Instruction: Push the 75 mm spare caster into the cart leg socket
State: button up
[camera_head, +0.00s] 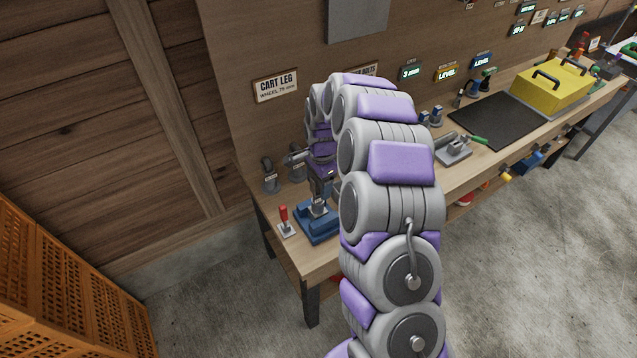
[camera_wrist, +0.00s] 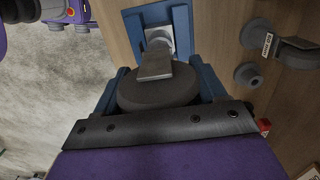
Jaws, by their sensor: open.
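The caster shows in the wrist view as a dark wheel (camera_wrist: 160,90) with a grey metal fork (camera_wrist: 156,66) pointing at the blue fixture (camera_wrist: 181,25). A light metal piece (camera_wrist: 158,38) lies between fork and fixture; I cannot tell how deep the stem sits in the socket. The blue fixture stands at the bench's near left end in the head view (camera_head: 316,226). My gripper (camera_wrist: 162,82) is open, with a blue finger on each side of the wheel. In the head view my gripper (camera_head: 319,188) is just above the fixture, and my arm hides part of the bench.
More casters stand by the wall, one labelled (camera_head: 269,178). A red-handled tool (camera_head: 284,220) stands left of the fixture. A sign (camera_head: 275,85) reads "CART LEG, WHEEL 75 mm". A dark mat (camera_head: 490,120) and yellow case (camera_head: 553,88) lie farther right.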

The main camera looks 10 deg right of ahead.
notch_tip(320, 180, up, 17)
jog(key=shift+w+d, duration=0.25)
jog(key=shift+d, duration=0.1)
jog(key=shift+s, duration=0.15)
dwell(0.4)
jog(key=s+f+n+b, duration=0.1)
jog(key=s+n, duration=0.3)
jog(key=s, duration=1)
jog(key=s+f+n+g+b, duration=0.1)
jog(key=s+n+b, duration=0.3)
jog(key=s, duration=1)
jog(key=s+a+f+n+b, duration=0.1)
jog(key=s+n, duration=0.5)
jog(key=s, duration=0.8)
notch_tip(320, 180, down, 2)
jog(key=shift+s+f+g+h+b, duration=0.2)
jog(key=shift+g+h+b, duration=0.1)
jog(key=shift+b, duration=0.35)
jog(key=shift+a, duration=0.1)
jog(key=shift+c, duration=0.4)
